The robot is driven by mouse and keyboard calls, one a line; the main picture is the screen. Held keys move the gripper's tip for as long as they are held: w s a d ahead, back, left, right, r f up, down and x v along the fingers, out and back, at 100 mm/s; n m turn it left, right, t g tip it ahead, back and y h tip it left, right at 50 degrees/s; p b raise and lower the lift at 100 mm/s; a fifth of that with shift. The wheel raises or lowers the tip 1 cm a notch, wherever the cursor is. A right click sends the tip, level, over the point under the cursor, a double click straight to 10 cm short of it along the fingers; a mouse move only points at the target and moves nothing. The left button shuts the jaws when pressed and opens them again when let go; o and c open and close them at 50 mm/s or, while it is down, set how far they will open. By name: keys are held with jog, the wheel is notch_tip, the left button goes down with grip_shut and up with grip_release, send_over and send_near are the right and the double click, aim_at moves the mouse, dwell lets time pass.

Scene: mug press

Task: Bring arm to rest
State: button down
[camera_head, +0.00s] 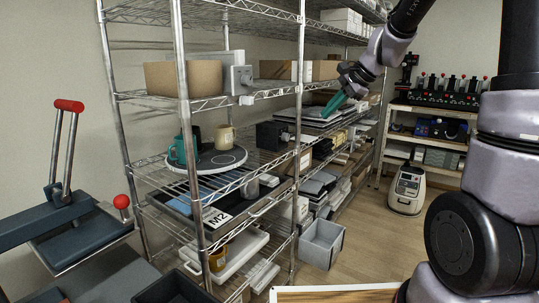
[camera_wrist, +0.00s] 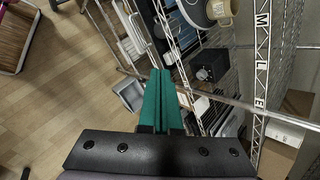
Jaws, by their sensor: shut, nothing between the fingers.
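My gripper (camera_head: 334,103) is raised in front of the wire shelving in the head view, to the right of the middle. Its teal fingers are closed together and hold nothing. In the wrist view the shut fingers (camera_wrist: 161,92) point up the picture, over the floor and the shelf edge. My arm comes in from the upper right in the head view, bent down towards the shelf. The gripper appears apart from the shelf and its goods.
The wire shelving (camera_head: 282,89) holds a round grey board (camera_head: 228,160) with mugs, plus boxes. A press with red-knobbed levers (camera_head: 69,106) stands at left. A grey bin (camera_head: 321,243) and a white appliance (camera_head: 407,188) stand on the floor. Open floor lies between the shelves.

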jog(key=s+d+r+n+h, duration=0.1)
jog(key=s+d+r+n, duration=0.1)
jog(key=s, duration=0.6)
jog(key=s+d+r+n+t+h, duration=0.1)
jog(key=s+n, duration=0.3)
jog(key=s, duration=0.4)
jog(key=s+d+r+n+t+h, duration=0.1)
jog(key=s+d+r+n+h, duration=0.1)
jog(key=s, duration=0.6)
jog(key=shift+d+r+n, duration=0.4)
jog(key=shift+d+r, duration=0.45)
jog(key=shift+d, duration=0.25)
